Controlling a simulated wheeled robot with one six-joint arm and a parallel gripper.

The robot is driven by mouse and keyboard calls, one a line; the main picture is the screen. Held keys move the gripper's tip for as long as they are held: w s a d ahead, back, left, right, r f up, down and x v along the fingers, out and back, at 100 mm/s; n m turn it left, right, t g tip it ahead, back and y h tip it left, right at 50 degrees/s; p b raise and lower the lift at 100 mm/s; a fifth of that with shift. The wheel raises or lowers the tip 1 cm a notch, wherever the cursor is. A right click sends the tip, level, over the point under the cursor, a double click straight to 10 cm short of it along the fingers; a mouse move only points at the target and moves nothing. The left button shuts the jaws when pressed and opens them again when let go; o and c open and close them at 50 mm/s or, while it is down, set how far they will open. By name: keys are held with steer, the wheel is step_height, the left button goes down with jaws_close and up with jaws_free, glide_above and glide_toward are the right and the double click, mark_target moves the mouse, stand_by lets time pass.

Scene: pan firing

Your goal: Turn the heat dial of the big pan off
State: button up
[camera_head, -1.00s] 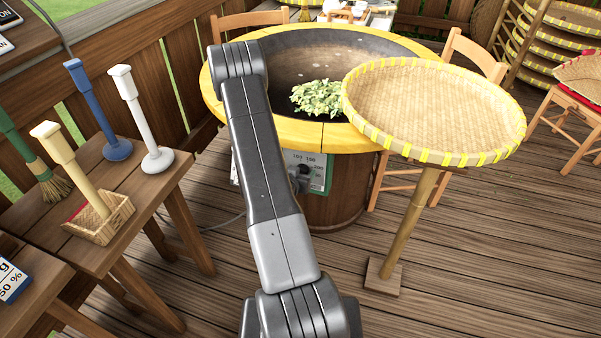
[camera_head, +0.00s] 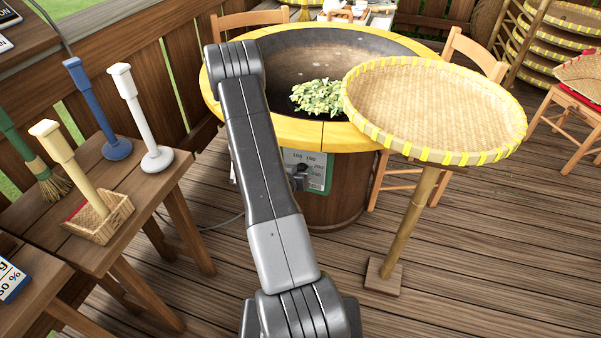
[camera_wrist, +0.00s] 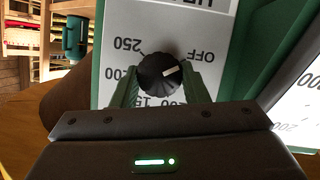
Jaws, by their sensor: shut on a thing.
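The big pan (camera_head: 345,135) is a wide dark bowl with a yellow rim in a round wooden stand. Green leaves (camera_head: 318,97) lie in it. Its dial panel (camera_head: 320,172) is on the stand's front, partly hidden by my arm. In the wrist view the black heat dial (camera_wrist: 158,82) sits on a white plate with OFF and several numbers. Its white pointer mark points right and slightly up, close to the OFF label (camera_wrist: 198,57). My gripper (camera_wrist: 162,80) is shut on the dial, with one green finger at each side.
A round woven tray (camera_head: 435,110) on a bamboo post stands right of the pan, overlapping its rim in view. A wooden table (camera_head: 95,190) with several upright tools is at the left. Wooden chairs stand behind and right. The floor (camera_head: 480,260) at the front right is clear.

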stand_by(0.4)
steer(key=o, duration=1)
steer(key=shift+c, duration=0.2)
steer(key=v, duration=1.3)
steer(key=shift+s+a+r, duration=0.15)
steer(key=shift+s+a, duration=0.1)
steer(key=shift+s, duration=0.05)
steer(key=shift+w, duration=0.1)
